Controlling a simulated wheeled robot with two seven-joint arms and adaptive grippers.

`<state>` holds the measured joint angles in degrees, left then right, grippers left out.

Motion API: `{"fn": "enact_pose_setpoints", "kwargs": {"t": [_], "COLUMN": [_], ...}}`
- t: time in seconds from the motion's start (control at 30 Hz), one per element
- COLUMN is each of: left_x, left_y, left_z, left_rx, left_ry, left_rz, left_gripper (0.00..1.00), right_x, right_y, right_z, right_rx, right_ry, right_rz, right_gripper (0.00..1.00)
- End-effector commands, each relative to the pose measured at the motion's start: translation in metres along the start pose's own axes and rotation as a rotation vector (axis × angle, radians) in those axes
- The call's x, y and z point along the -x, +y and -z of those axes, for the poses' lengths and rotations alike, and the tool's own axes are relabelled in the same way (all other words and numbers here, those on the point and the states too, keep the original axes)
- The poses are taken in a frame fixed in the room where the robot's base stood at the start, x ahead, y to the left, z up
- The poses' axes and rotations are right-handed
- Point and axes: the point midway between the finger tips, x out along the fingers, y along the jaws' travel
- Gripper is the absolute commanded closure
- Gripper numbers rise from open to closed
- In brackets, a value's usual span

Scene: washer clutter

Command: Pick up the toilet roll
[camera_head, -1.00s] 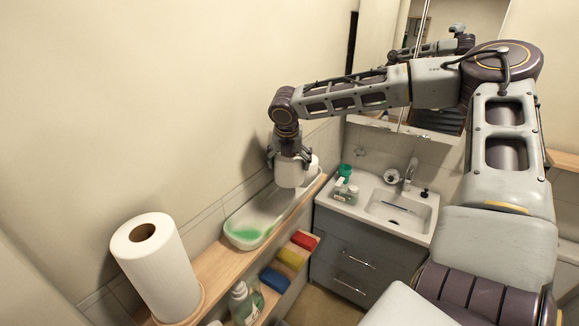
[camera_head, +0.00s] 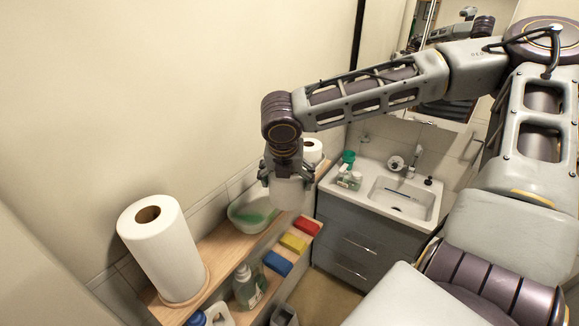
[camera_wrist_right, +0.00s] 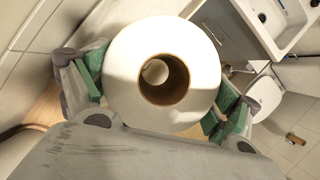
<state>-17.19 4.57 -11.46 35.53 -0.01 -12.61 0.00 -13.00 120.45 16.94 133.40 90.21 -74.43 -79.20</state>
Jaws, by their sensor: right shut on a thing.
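My right gripper (camera_head: 287,183) reaches down from above, shut on a white toilet roll (camera_head: 288,194). In the right wrist view the held toilet roll (camera_wrist_right: 122,62) shows end-on, its brown core facing the camera, with green finger pads (camera_wrist_right: 222,117) on both sides. In the head view it hangs in front of the shelf; I cannot tell its exact height. A second white roll (camera_head: 313,147) stands farther back on the shelf, just behind my gripper. My left gripper is not in view.
A tall paper towel roll (camera_head: 162,250) stands on the wooden shelf (camera_head: 222,243). Red, yellow and blue blocks (camera_head: 293,242) and a bottle (camera_head: 247,287) are below. A sink (camera_head: 402,198) is at right.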

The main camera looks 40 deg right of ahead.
Motion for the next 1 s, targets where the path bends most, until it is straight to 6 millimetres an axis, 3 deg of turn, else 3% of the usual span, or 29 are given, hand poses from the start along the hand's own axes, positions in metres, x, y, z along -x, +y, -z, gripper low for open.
{"fn": "enact_pose_setpoints", "kwargs": {"t": [0.3, 0.57, 1.0], "left_x": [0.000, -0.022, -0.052], "left_y": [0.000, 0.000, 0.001], "left_z": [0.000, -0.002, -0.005], "left_rx": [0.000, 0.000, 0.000], "left_ry": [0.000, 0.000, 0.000], "left_rz": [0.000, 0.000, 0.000], "left_gripper": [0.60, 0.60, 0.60], "right_x": [0.027, 0.034, 0.040], "right_y": [0.000, 0.000, 0.001], "right_z": [0.064, 0.090, 0.102], "right_rx": [0.005, 0.001, -0.004], "right_ry": [-0.002, -0.002, -0.003], "right_rz": [0.000, -0.002, -0.001], "right_gripper": [0.36, 0.36, 0.36]}}
